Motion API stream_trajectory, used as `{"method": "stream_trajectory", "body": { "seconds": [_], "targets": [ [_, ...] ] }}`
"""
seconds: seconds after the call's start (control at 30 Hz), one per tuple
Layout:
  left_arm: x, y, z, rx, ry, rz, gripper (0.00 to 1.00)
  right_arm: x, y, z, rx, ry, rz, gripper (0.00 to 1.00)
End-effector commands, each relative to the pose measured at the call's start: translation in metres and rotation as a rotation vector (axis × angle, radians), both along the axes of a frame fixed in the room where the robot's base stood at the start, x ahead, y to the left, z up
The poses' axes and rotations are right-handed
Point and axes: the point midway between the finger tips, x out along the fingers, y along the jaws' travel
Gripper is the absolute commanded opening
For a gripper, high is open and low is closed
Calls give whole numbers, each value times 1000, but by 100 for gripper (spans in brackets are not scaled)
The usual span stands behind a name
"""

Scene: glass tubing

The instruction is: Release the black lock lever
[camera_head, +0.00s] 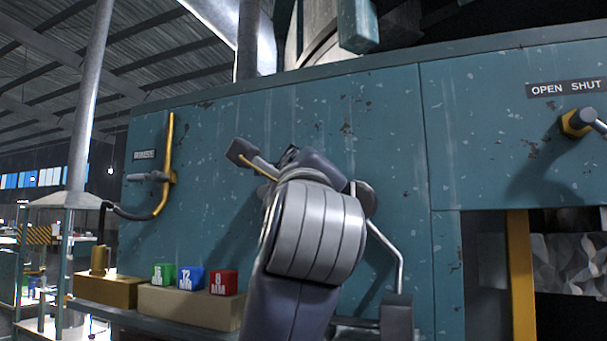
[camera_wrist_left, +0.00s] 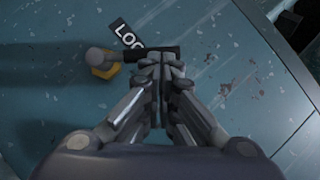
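The black lock lever (camera_wrist_left: 150,51) shows in the left wrist view as a dark bar lying sideways. At its left are a grey shaft and a yellow hex base (camera_wrist_left: 104,68) on the teal panel. A dark label (camera_wrist_left: 126,34) reading "LOC", partly covered, is just above it. My left gripper (camera_wrist_left: 163,62) has its fingers drawn together, with the tips at the lever's lower edge near its right end. The tips overlap the bar; I see no clear grasp around it. In the head view my left wrist (camera_head: 315,232) hides the fingertips and the lever. My right gripper is not in view.
The teal machine wall (camera_head: 380,130) fills the head view. Red, blue and green blocks (camera_head: 190,278) sit on a box on the ledge at lower left. An "OPEN SHUT" label (camera_head: 565,88) and a yellow-based handle (camera_head: 578,122) are at right. A yellow pipe (camera_head: 168,150) runs at left.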

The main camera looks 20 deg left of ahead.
Motion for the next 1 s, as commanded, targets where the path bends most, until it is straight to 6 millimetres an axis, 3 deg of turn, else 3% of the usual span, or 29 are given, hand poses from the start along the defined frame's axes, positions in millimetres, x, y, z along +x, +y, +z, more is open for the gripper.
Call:
{"method": "stream_trajectory", "body": {
  "seconds": [1.0],
  "targets": [
    [0, 23, 27, 1, -1, 1, 0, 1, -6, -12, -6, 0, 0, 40]
  ]
}}
